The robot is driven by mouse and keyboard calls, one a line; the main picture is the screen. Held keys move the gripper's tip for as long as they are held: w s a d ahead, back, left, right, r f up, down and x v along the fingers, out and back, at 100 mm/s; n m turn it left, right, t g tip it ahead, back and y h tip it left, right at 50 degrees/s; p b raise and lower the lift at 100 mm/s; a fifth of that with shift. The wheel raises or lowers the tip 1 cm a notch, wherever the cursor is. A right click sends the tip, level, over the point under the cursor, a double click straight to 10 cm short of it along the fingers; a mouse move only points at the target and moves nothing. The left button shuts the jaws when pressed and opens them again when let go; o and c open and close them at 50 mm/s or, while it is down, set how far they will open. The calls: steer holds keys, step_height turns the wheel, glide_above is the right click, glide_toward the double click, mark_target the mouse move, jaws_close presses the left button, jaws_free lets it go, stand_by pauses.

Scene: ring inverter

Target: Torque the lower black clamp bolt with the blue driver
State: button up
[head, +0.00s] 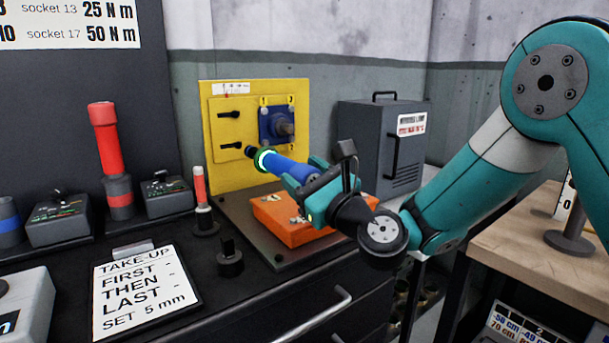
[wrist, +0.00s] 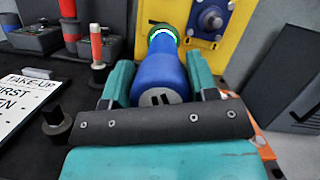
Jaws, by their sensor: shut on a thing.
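My gripper (head: 304,173) is shut on the blue driver (head: 284,166), which points left at the yellow panel (head: 246,180). The wrist view shows the driver's blue body (wrist: 158,75) between both fingers. A ring near the driver's nose glows green and white. The lower black clamp bolt (head: 231,145) sticks out of the panel's left plate. The driver's dark nose is right at this bolt's end; whether it is seated on it I cannot tell. The upper black bolt (head: 234,115) sits above, apart from the driver. In the wrist view the driver hides the lower bolt.
A blue flange (head: 274,126) with a grey shaft sits on the panel's right. An orange tray (head: 289,232) with small metal parts lies below my gripper. A red driver (head: 106,147) and a smaller red-handled tool (head: 200,189) stand left. A grey cabinet (head: 370,145) stands right.

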mark_target(290, 162)
steer(key=shift+f+p+x, duration=0.15)
steer(key=shift+p+x, duration=1)
steer(key=shift+p, duration=0.15)
steer(key=shift+f+p+x, duration=0.15)
steer(key=shift+p+x, duration=1)
steer(key=shift+p, duration=0.1)
steer(key=shift+w+a+p, duration=0.3)
steer(key=shift+w+p, duration=0.55)
steer(key=shift+p, duration=0.2)
steer(key=shift+f+b, duration=0.25)
steer(key=shift+b, duration=0.05)
